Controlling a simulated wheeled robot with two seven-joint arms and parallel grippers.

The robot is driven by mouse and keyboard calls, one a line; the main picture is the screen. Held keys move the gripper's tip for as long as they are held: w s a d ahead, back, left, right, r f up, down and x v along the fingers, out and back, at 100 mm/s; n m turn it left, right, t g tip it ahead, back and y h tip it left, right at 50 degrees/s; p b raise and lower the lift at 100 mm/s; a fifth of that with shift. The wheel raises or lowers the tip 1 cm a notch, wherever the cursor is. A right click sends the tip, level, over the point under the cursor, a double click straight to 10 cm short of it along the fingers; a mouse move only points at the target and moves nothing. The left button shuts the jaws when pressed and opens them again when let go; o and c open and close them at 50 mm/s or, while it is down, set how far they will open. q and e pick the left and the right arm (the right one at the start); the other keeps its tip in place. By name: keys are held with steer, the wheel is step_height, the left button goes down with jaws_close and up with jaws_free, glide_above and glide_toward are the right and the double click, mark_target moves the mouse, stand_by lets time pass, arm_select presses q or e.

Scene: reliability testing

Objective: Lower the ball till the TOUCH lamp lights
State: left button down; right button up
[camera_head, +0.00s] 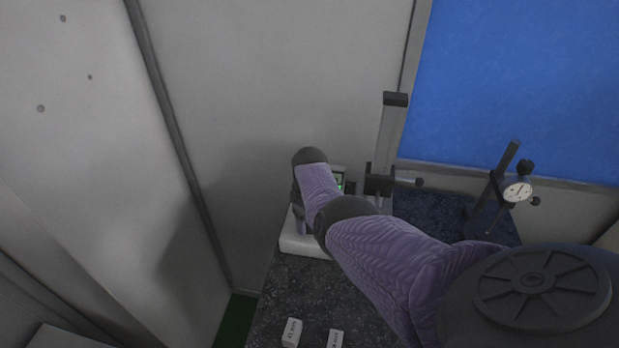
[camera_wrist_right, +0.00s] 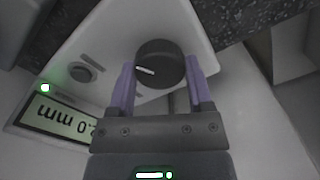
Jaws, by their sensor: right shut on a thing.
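In the right wrist view my right gripper (camera_wrist_right: 160,84) is shut on a black round knob (camera_wrist_right: 158,64) with a white pointer line, one finger on each side. The knob sits on a white instrument housing (camera_wrist_right: 110,35). A display (camera_wrist_right: 60,122) shows digits upside down ending in "mm", partly hidden by my gripper. A small lamp (camera_wrist_right: 45,88) beside it glows green; its label is not readable. In the head view my arm covers most of the instrument. My left gripper is out of view.
A dial gauge (camera_head: 518,191) on a black stand is at the right of the dark speckled bench. Two small white labelled blocks (camera_head: 291,332) (camera_head: 335,339) lie near the front. A wall and a blue panel (camera_head: 520,90) stand behind.

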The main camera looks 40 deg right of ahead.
steer(key=shift+r+n, duration=0.1)
steer(key=shift+n, duration=0.2)
stand_by(0.4)
steer(key=o, duration=1.3)
step_height(320, 180, up, 9)
steer(key=p, duration=0.4)
steer(key=shift+p, duration=0.4)
steer(key=shift+r, duration=0.4)
